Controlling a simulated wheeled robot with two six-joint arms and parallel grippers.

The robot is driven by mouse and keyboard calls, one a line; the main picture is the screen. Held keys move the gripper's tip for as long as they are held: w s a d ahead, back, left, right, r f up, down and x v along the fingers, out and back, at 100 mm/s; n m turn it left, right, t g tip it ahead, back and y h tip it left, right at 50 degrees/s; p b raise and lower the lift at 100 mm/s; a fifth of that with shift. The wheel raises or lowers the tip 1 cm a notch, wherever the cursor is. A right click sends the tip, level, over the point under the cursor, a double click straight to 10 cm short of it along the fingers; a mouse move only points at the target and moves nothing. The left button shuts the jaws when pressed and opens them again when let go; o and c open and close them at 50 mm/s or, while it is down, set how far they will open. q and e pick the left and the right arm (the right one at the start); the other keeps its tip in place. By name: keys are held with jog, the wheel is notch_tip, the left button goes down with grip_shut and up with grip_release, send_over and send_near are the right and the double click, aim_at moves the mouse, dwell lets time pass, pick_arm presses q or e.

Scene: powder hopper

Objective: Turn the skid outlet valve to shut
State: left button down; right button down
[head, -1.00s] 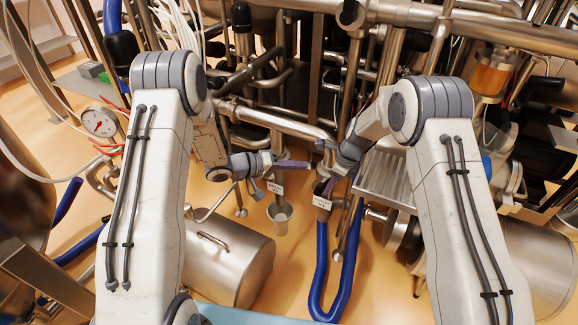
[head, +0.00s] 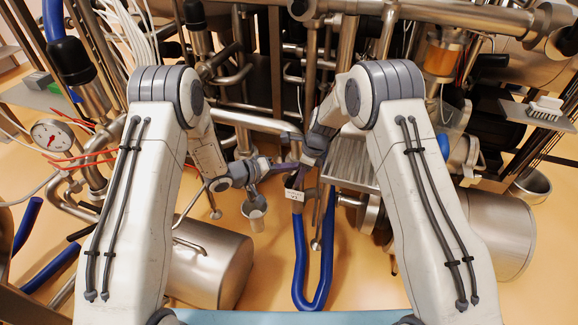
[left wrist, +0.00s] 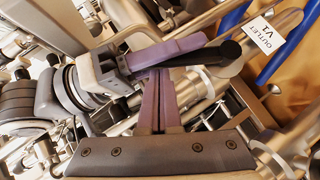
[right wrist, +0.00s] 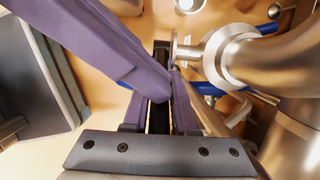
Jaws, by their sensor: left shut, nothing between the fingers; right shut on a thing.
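The outlet valve has a black lever handle (left wrist: 203,54) and a white tag (left wrist: 266,32) reading OUTLET V1 beside it in the left wrist view. My right gripper (right wrist: 160,110) is shut on the black handle; the handle runs between its purple fingers in the right wrist view. The steel valve body (right wrist: 232,52) shows just right of the fingers there. My left gripper (left wrist: 159,85) is shut and empty, its fingertips close to the right gripper's fingers. In the head view, both grippers meet near the centre, above a white tag (head: 295,195), and the handle is mostly hidden.
A blue hose (head: 302,270) loops down below the grippers. A steel drum (head: 208,262) lies at left, a ribbed plate (head: 350,165) stands right of the grippers, and a gauge (head: 52,136) is at far left. Steel pipes crowd the back.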

pick_arm(q)
jog(key=shift+s+d+f, duration=0.25)
jog(key=shift+s+d, duration=0.05)
jog(key=shift+d, duration=0.3)
pick_arm(e)
jog(key=shift+a, duration=0.1)
jog(key=c, duration=0.7)
grip_release()
pick_arm(q)
jog(key=shift+w, duration=0.1)
pick_arm(e)
jog(key=shift+d+r, duration=0.2)
jog(key=shift+r, duration=0.25)
jog(key=v, duration=0.7)
jog(key=shift+s, duration=0.1)
jog(key=shift+a+p+v, duration=0.25)
jog(key=shift+p+v, duration=0.9)
pick_arm(q)
jog(key=v, duration=1)
jog(key=shift+a+r, duration=0.2)
jog(key=shift+a, duration=0.05)
pick_arm(e)
jog(key=shift+r, duration=0.15)
